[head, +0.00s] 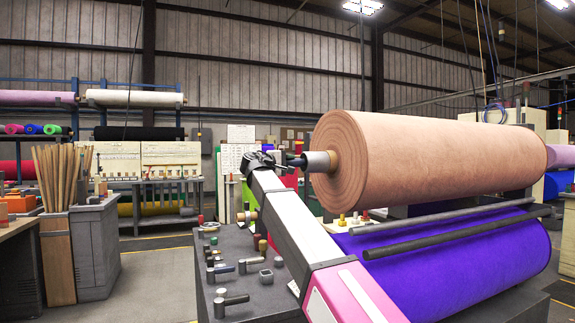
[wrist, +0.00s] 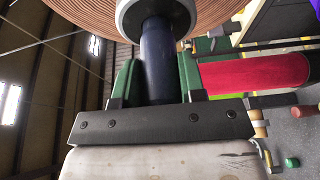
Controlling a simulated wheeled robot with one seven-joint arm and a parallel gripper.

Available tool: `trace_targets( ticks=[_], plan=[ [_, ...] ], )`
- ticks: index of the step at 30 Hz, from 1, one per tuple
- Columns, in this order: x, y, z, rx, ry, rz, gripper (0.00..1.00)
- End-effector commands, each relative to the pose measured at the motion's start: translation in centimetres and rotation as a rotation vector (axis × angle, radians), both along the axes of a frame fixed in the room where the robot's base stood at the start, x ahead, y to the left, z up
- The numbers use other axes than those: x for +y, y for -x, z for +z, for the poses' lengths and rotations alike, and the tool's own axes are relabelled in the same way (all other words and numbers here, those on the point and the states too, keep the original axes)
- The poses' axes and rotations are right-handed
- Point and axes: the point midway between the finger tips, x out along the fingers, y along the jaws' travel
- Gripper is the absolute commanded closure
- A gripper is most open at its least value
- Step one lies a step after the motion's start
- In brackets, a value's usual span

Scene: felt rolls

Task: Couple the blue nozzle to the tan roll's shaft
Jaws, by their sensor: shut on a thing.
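The tan roll (head: 430,150) lies level on the right of the head view, its spiral end face toward my gripper. A grey metal collar (head: 318,162) sits at the shaft in the middle of that face; it also shows in the wrist view (wrist: 128,22). My gripper (head: 288,162) is shut on the dark blue nozzle (wrist: 158,45), held between green fingers in the wrist view. The nozzle's far end meets the grey collar, in line with it, with no gap visible. The collar hides whether the nozzle's tip is inside.
A dark bench (head: 240,258) below my arm carries several loose metal and wooden fittings. A purple roll (head: 450,262) lies under the tan roll, with dark bars (head: 450,237) between. A red roll (wrist: 255,75) shows right of the fingers. Floor is open at left.

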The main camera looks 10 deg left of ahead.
Motion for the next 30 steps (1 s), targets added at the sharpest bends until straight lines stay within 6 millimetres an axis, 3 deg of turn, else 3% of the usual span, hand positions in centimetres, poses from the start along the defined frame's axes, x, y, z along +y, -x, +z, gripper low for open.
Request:
trace_targets(
  ticks=[2,3,5,6,17,30],
  plan=[
    [-0.2,-0.1,0.0,0.000,0.000,0.000,1.00],
    [-0.2,-0.1,0.0,0.000,0.000,0.000,0.56],
    [-0.2,-0.1,0.0,0.000,0.000,0.000,0.37],
    [-0.2,-0.1,0.0,0.000,0.000,0.000,0.33],
    [0.3,0.4,0.0,0.000,0.000,0.002,0.33],
    [4.9,6.3,0.0,0.000,0.000,0.002,0.33]
  ],
)
